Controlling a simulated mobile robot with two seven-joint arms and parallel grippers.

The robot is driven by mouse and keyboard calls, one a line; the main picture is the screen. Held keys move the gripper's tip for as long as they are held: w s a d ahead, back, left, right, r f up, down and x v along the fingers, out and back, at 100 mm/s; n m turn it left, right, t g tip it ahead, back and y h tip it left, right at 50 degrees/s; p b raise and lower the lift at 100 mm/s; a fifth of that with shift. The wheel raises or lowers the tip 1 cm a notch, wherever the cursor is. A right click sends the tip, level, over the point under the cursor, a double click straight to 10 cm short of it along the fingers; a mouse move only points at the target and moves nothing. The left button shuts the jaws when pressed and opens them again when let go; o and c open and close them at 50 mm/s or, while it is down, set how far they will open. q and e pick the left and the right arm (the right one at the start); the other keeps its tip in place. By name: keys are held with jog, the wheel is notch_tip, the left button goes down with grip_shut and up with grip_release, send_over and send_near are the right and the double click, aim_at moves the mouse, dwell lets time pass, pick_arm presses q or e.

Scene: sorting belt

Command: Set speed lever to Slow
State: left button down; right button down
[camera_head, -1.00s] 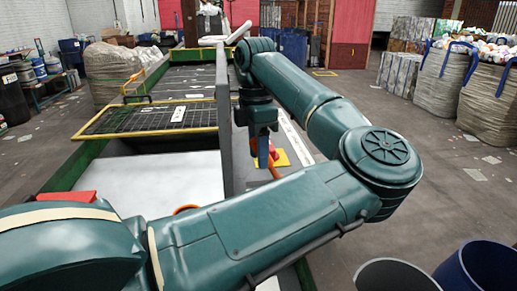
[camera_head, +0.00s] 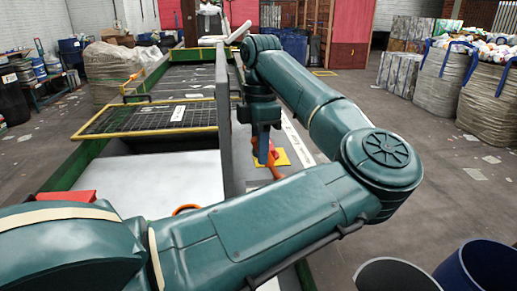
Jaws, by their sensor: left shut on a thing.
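The speed lever (camera_head: 274,168) is an orange-red handle on a yellow plate (camera_head: 282,157) beside the dark side wall of the belt. Markings on the plate cannot be read. My left gripper (camera_head: 264,150) points down over the lever and is shut on its upper part. The lever's lower part shows below the fingers, leaning a little to the right at its foot. My left arm covers the front of the view. My right gripper is not in view.
The white belt (camera_head: 150,185) lies left of the dark wall (camera_head: 228,130). A yellow-edged mesh guard (camera_head: 150,120) spans the belt behind. Two bins, one grey (camera_head: 395,275) and one blue (camera_head: 480,270), stand at the front right. The floor at right is mostly clear.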

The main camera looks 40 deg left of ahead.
pick_arm(q)
jog(key=shift+w+d+r+g+y, duration=0.15)
jog(key=shift+w+d+g+y, duration=0.15)
jog(key=shift+w+g, duration=0.1)
jog(key=shift+w+d+r+g+y, duration=0.15)
jog(key=shift+w+g+y, duration=0.15)
jog(key=shift+g, duration=0.1)
jog(key=shift+w+d+r+g+y+p, duration=0.35)
jog(key=shift+w+d+g+y, duration=0.05)
jog(key=shift+g, duration=0.1)
jog(key=shift+w+d+r+g+p, duration=0.2)
jog(key=shift+w+g+p, duration=0.1)
jog(key=shift+p, duration=0.3)
jog(key=shift+w+d+y+p, duration=0.2)
jog(key=shift+y+p, duration=0.2)
jog(key=shift+p, duration=0.15)
jog(key=g+p, duration=0.1)
jog(key=w+d+g+y+p, duration=0.1)
jog(key=shift+w+f+p, duration=0.25)
jog(key=shift+p, duration=0.05)
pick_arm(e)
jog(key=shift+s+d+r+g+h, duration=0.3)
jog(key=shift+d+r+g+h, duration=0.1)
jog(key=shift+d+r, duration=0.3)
pick_arm(q)
jog(key=shift+d, duration=0.1)
